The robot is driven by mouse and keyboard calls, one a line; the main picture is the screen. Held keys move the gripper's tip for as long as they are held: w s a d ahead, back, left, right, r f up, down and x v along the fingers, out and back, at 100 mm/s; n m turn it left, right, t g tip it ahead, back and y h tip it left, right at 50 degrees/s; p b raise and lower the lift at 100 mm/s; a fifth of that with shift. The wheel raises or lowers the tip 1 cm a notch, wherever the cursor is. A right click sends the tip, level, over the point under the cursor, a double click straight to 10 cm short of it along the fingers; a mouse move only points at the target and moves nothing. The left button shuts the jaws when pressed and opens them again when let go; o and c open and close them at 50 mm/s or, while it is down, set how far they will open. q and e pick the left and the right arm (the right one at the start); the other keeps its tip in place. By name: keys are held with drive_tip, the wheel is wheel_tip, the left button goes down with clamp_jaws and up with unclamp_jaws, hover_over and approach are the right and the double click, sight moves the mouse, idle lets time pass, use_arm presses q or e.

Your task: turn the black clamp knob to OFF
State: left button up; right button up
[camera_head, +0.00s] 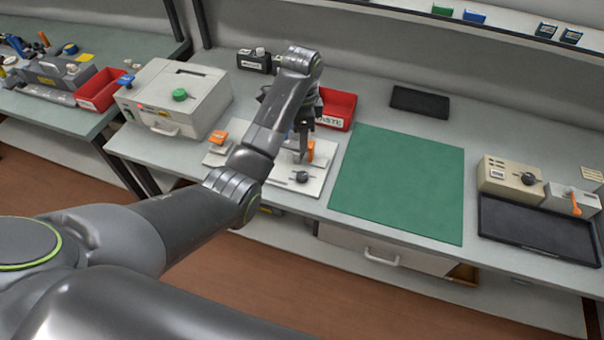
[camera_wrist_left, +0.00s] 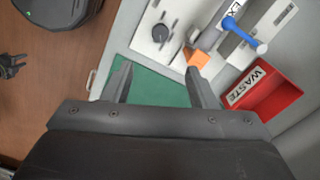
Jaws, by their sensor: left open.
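The black clamp knob (camera_head: 301,177) sits on a pale plate (camera_head: 313,187) near the bench's front edge. It also shows in the left wrist view (camera_wrist_left: 161,33), beyond the fingertips. Its markings are too small to read. My left gripper (camera_head: 304,136) hangs over the back part of the plate, beside an upright orange part (camera_head: 322,152). In the left wrist view the jaws (camera_wrist_left: 157,68) are apart and empty, and the knob is clear of them. A small dark shape (camera_wrist_left: 10,66) at that view's left edge looks like my right gripper; its jaws are unclear.
A red WASTE bin (camera_head: 337,106) stands behind the plate. A blue-handled part (camera_wrist_left: 240,34) rises between plate and bin. A green mat (camera_head: 400,182) lies bare to the right. A grey machine with a green knob (camera_head: 180,95) stands to the left.

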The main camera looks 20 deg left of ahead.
use_arm(q)
drive_tip(key=b, duration=0.3)
approach(302, 175)
wheel_tip(302, 175, down, 7)
drive_tip(key=shift+r+p, duration=0.1)
drive_tip(key=shift+p, duration=0.75)
drive_tip(key=shift+f, duration=0.9)
use_arm(e)
wheel_tip(302, 175, down, 2)
drive_tip(key=shift+f, duration=0.1)
use_arm(q)
drive_tip(key=c, duration=1)
drive_tip(key=shift+o, duration=0.2)
